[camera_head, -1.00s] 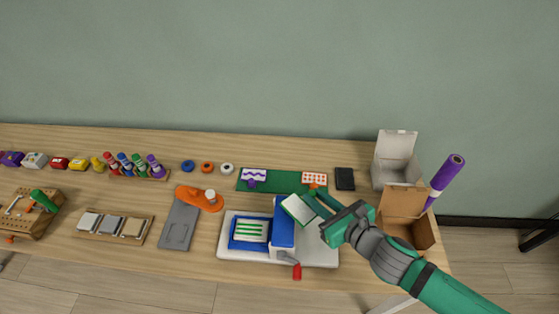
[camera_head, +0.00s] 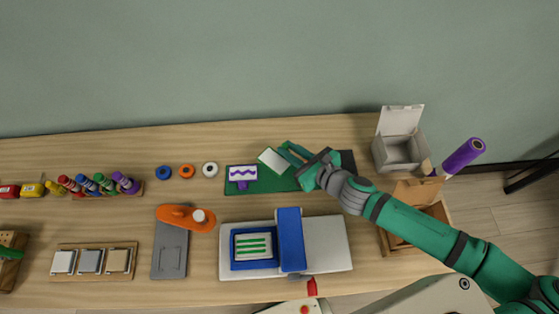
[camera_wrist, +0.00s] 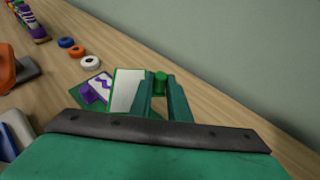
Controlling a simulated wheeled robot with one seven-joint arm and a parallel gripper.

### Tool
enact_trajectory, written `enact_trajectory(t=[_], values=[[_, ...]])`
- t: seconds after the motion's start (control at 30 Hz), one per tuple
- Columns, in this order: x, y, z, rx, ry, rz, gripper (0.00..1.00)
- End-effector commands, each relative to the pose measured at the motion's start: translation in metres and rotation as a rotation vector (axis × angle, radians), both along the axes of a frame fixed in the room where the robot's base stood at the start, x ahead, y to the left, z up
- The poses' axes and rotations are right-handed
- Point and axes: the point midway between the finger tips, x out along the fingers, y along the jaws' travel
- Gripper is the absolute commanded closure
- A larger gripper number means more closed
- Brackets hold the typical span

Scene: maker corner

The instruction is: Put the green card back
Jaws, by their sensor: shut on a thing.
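My gripper (camera_head: 288,151) is shut on the green card (camera_head: 272,161), a pale panel with a green edge. The card is tilted over the back of the dark green mat (camera_head: 266,184); I cannot tell if it touches the mat. In the wrist view the card (camera_wrist: 125,92) shows left of my fingertips (camera_wrist: 160,82), with a green grip between them. A card with a purple zigzag (camera_head: 243,173) lies on the mat's left part. My arm covers the mat's right part.
A white machine (camera_head: 328,243) stands in front, its blue bed holding a green-striped sheet (camera_head: 252,245) beside a raised blue panel (camera_head: 291,240). Tape rolls (camera_head: 187,171) lie left of the mat. A white box (camera_head: 398,151) and cardboard box (camera_head: 398,246) stand right.

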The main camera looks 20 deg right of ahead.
Motion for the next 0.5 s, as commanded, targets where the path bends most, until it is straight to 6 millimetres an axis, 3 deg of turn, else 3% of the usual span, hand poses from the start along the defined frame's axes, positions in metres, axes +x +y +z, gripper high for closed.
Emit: enact_trajectory(t=[0.2, 0.5], values=[[0.0, 0.0, -0.038, 0.003, 0.0, -0.002, 1.0], [0.0, 0.001, -0.061, 0.003, 0.0, 0.0, 1.0]])
